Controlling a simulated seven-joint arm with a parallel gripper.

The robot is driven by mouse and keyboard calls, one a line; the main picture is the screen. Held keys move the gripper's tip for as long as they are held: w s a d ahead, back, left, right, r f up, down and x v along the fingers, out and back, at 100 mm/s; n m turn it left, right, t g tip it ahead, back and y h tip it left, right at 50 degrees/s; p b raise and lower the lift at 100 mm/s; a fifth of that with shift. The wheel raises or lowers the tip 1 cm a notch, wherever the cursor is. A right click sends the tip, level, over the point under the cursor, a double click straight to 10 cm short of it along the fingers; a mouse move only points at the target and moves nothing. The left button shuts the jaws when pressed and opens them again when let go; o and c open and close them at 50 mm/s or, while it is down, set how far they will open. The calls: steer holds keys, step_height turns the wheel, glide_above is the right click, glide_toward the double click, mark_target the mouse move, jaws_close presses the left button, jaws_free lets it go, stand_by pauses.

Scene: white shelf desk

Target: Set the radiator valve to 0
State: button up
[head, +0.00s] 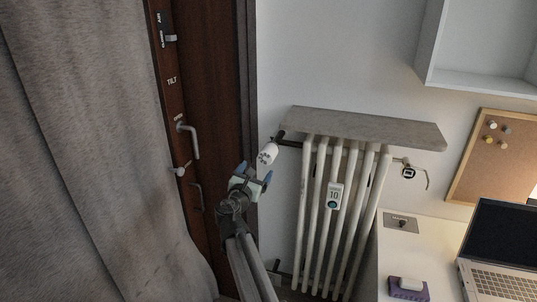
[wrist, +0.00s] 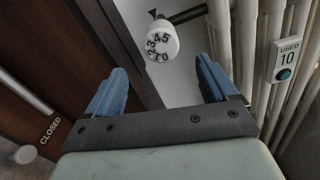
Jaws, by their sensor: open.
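The radiator valve is a white round knob (head: 267,154) at the upper left end of the radiator, on a dark pipe. In the wrist view the knob (wrist: 162,40) shows black digits 0 to 5 on its face. A small black pointer (wrist: 153,12) sits above it. The 4 and 5 are on the upper side, nearest the pointer; the 0 is at the bottom. My gripper (head: 254,174) is open and empty just below and left of the knob. In the wrist view its blue fingers (wrist: 160,72) stand wide apart, with the knob beyond their tips, not touched.
The radiator (head: 310,215) has white tubes, a stone shelf (head: 365,127) on top and a counter reading 10 (head: 334,195). A brown door (head: 215,90) with a handle (head: 190,138) and a grey curtain (head: 85,150) are left. A desk with a laptop (head: 505,245) is right.

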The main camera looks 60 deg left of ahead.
mark_target(268, 153)
steer(key=x, duration=1.3)
steer(key=shift+w+f, duration=0.1)
steer(key=shift+c, duration=0.5)
steer(key=c, duration=0.9)
steer(key=shift+c, duration=0.2)
